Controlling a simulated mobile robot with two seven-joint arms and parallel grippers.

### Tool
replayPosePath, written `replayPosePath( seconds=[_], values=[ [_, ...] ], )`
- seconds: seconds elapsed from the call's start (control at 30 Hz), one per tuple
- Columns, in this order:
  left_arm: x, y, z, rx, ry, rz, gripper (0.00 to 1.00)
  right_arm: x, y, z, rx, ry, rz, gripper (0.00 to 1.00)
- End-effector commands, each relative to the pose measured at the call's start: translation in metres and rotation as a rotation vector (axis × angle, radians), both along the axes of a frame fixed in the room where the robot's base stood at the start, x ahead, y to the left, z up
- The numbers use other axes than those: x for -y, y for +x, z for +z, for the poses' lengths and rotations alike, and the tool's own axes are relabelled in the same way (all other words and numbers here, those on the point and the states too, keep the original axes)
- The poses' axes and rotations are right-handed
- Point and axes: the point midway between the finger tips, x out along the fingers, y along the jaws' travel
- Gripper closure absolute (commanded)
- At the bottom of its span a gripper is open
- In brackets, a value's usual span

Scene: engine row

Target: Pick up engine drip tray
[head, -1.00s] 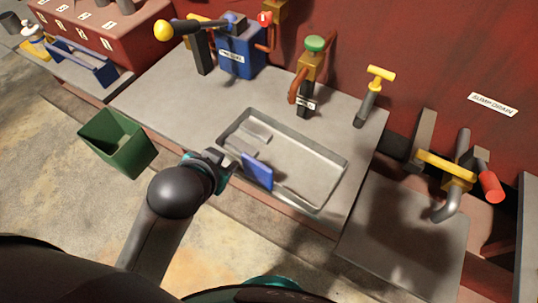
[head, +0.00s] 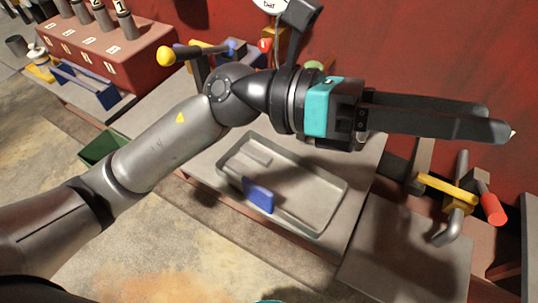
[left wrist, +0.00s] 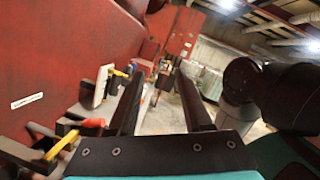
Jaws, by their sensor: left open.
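The engine drip tray (head: 322,228) is a shallow grey metal tray with a raised rim. It lies on the grey bench top in the head view. A blue upright plate (head: 258,195) stands at its near edge. My left gripper (head: 500,130) is raised above and beyond the tray, pointing right. Its two dark fingers are apart, with nothing between them; the left wrist view shows them apart too (left wrist: 160,95). The tray does not show clearly in the left wrist view. My right gripper is not in view.
A yellow-handled valve (head: 447,188) with a red end (head: 493,208) is at the right. A green bin (head: 103,148) stands at the left, partly behind my arm. A red block with labels (head: 110,50) is at the back left. The red wall (head: 420,50) is close behind my gripper.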

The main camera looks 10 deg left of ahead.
Motion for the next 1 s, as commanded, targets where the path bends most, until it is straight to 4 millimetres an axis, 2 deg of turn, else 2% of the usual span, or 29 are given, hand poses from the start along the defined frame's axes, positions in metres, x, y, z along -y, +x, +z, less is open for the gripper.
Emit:
replayPosePath(
  seconds=[0.07,0.17,0.27,0.3,0.4,0.5,0.6,0.7,0.87,1.0],
  values=[
    [0.001,-0.014,-0.034,0.196,0.176,-0.079,0.5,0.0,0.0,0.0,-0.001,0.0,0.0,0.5],
    [-0.011,-0.017,-0.082,0.409,0.407,-0.173,0.5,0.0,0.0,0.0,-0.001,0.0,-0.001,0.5],
    [-0.039,-0.005,-0.127,0.596,0.653,-0.26,0.5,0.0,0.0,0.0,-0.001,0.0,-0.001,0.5],
    [-0.054,0.004,-0.142,0.661,0.757,-0.293,0.5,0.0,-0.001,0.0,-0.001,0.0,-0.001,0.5],
    [-0.097,0.029,-0.169,0.793,1.006,-0.364,0.5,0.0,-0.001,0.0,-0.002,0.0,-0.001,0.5],
    [-0.139,0.053,-0.181,0.876,1.223,-0.419,0.5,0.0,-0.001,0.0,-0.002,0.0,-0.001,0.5],
    [-0.174,0.071,-0.183,0.919,1.39,-0.458,0.5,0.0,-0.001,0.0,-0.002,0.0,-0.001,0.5],
    [-0.196,0.082,-0.181,0.937,1.496,-0.481,0.5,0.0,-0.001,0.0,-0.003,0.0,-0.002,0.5],
    [-0.209,0.087,-0.19,0.939,1.554,-0.497,0.5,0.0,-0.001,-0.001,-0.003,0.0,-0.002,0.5],
    [-0.209,0.086,-0.219,0.937,1.553,-0.501,0.5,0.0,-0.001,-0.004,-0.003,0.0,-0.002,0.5]
  ],
)
